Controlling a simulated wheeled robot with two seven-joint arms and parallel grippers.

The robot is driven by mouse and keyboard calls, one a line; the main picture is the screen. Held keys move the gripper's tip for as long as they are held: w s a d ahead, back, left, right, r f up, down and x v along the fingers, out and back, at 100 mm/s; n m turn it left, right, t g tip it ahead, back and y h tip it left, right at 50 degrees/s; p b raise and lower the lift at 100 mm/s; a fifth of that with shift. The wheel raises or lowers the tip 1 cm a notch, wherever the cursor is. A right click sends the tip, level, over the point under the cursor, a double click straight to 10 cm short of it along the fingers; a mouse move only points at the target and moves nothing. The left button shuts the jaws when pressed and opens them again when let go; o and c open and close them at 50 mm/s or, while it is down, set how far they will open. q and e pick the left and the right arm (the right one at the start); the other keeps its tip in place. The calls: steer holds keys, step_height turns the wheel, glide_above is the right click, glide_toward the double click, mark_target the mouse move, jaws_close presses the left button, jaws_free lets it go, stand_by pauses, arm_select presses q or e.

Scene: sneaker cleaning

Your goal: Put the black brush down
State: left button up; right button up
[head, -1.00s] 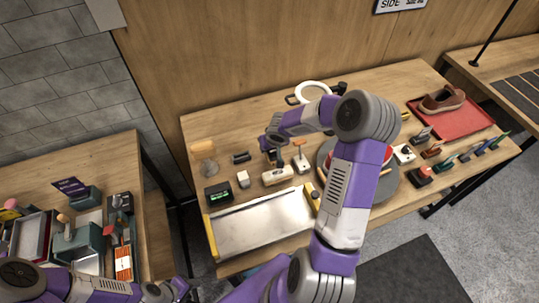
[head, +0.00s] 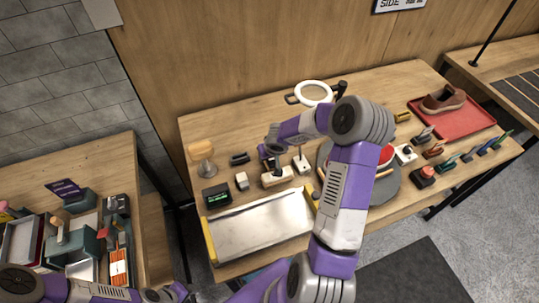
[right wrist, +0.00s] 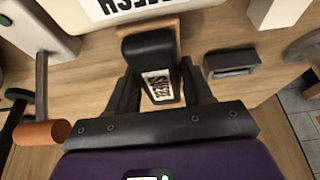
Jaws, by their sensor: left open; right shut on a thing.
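The black brush (right wrist: 150,50) sits between the two dark fingers of my right gripper (right wrist: 158,74) in the right wrist view, with a small printed label on its top face. The gripper is shut on it. A tan wooden edge shows just beyond the brush; I cannot tell whether they touch. In the head view my right gripper (head: 270,152) points down over the worktable, just above a cream block (head: 277,178); the brush is too small to make out there. My left gripper (head: 165,293) is open at the bottom left, partly cut off by the frame edge.
A metal tray (head: 260,228) lies at the table's front. A small black box (head: 216,194), a white block (head: 242,181) and a dark block (head: 240,158) stand left of the gripper. A red tray (head: 455,125) with a brown shoe (head: 442,102) is at the right.

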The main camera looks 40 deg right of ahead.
steer(key=shift+f, duration=0.2)
steer(key=o, duration=0.9)
steer(key=shift+o, duration=0.2)
steer(key=shift+r, duration=0.15)
steer(key=shift+r, duration=0.15)
steer(key=p+v, duration=0.4)
steer(key=v, duration=0.8)
steer(key=shift+r+p, duration=0.35)
steer(key=shift+p, duration=0.05)
